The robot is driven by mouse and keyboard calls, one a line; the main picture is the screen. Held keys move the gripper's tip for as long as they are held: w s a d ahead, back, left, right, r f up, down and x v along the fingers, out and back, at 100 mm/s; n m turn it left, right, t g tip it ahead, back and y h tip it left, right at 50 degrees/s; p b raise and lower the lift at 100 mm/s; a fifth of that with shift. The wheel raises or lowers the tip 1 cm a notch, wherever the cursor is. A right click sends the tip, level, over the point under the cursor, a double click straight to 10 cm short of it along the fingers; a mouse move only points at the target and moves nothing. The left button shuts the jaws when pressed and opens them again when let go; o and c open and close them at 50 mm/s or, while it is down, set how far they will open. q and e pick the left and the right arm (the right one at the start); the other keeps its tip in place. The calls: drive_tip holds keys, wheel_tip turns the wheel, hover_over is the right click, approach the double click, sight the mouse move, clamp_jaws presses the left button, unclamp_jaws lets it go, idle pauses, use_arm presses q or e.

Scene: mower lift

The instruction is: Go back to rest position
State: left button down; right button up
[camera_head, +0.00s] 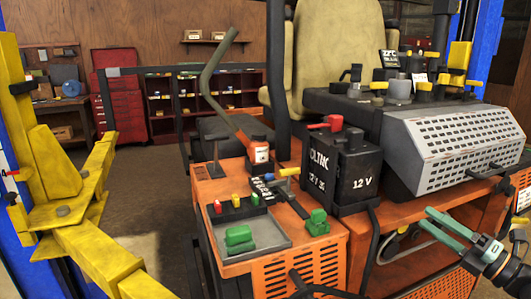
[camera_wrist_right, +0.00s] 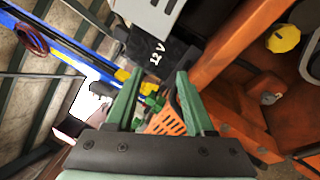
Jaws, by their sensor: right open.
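My right gripper (camera_head: 428,219) comes in from the lower right in the head view, with green fingers pointing left and slightly up. It is in front of the orange mower body (camera_head: 450,240), to the right of and below the black 12 V battery (camera_head: 355,178). In the right wrist view the green fingers of the right gripper (camera_wrist_right: 156,90) stand apart with nothing held between them. The battery (camera_wrist_right: 158,48) shows beyond the fingertips there. My left gripper is in neither view.
A grey tray (camera_head: 232,252) with small coloured parts and green blocks (camera_head: 317,222) lie on the mower's orange deck. Yellow lift arms (camera_head: 85,250) and a blue post (camera_head: 35,150) stand at left. A perforated grey cover (camera_head: 455,150) is above the gripper. Floor shows at left.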

drive_tip(key=w+d+f+m+t+h, duration=0.1)
drive_tip(key=w+d+m+h, duration=0.1)
drive_tip(key=d+m+h, duration=0.6)
drive_tip(key=w+d+f+m+t+h, duration=0.1)
drive_tip(key=w+d+m+h, duration=0.1)
drive_tip(key=d+m+h, duration=0.6)
wheel_tip(320, 180, down, 8)
drive_tip(key=s+m+g, duration=0.2)
drive_tip(key=m+g, duration=0.2)
drive_tip(key=m, duration=0.4)
drive_tip(key=s+a+f+g+y, duration=0.15)
drive_tip(key=s+a+f, duration=0.35)
drive_tip(key=a+f, duration=0.5)
drive_tip(key=s+a+f+g+y, duration=0.1)
drive_tip(key=s+a+f+y, duration=0.1)
drive_tip(key=s+a+f, duration=0.65)
drive_tip(key=s+a+f+m+g+y+p, duration=0.1)
drive_tip(key=s+a+f+m, duration=0.1)
drive_tip(key=s+a+f, duration=0.2)
drive_tip(key=s+a+f+m+g+y, duration=0.1)
drive_tip(key=s+a+f, duration=0.4)
drive_tip(key=s+a, duration=0.6)
drive_tip(key=a+g+y, duration=0.1)
drive_tip(key=a, duration=0.2)
drive_tip(key=shift+s+a+m+p, duration=0.15)
drive_tip(key=shift+s+m+p, duration=0.1)
drive_tip(key=shift+m+p, duration=0.15)
drive_tip(key=shift+f, duration=0.1)
